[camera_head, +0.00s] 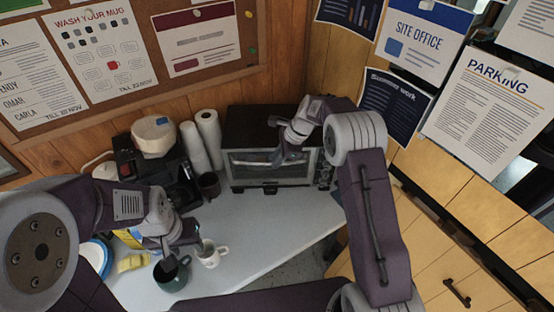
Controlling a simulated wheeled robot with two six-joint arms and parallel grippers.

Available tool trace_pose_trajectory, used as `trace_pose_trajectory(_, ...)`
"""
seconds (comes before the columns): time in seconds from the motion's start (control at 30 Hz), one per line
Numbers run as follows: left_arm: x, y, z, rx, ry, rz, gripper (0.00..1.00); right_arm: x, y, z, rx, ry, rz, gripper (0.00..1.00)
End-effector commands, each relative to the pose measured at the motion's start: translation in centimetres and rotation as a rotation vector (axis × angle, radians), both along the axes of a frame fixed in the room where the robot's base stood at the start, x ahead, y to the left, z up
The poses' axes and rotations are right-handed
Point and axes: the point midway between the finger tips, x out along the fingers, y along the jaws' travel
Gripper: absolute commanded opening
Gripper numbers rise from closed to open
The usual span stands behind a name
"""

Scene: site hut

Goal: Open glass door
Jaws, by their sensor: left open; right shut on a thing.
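A black toaster oven (262,118) stands at the back of the counter. Its glass door (250,173) faces me and looks upright and closed. A light bar handle (246,161) runs across the top of the door. My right gripper (279,158) reaches in from the right and is shut on the handle, covering part of it and of the door. My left gripper (175,256) is open at the front left, just above or beside a dark teal mug (170,279); I cannot tell whether they touch.
A white mug (210,256) stands beside the teal one. A coffee maker (152,168), paper rolls (209,135) and a dark cup (209,186) stand left of the oven. A sponge (133,262) and plate lie at the left. The counter (262,222) is clear before the oven.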

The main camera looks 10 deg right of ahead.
Motion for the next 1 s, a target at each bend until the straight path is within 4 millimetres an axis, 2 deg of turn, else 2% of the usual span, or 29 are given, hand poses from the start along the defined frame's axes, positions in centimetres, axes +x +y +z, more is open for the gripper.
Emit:
trace_pose_trajectory(0.3, 0.0, 0.0, -0.1, 0.0, 0.0, 0.0, 0.48, 0.0, -0.1, 0.0, -0.002, -0.002, 0.0, 0.0)
trace_pose_trajectory(0.47, 0.0, 0.0, -1.1, 0.0, 0.0, 0.0, 0.48, -0.4, 0.0, -0.4, -0.004, -0.02, -0.001, 0.0)
trace_pose_trajectory(0.67, 0.0, 0.0, -4.9, 0.0, 0.0, 0.0, 0.48, -2.2, 0.1, -1.6, -0.013, -0.101, -0.001, 0.0)
trace_pose_trajectory(1.0, 0.0, 0.0, -14.5, 0.0, 0.0, 0.0, 0.48, -6.7, 0.7, -4.1, -0.04, -0.34, -0.001, 0.0)
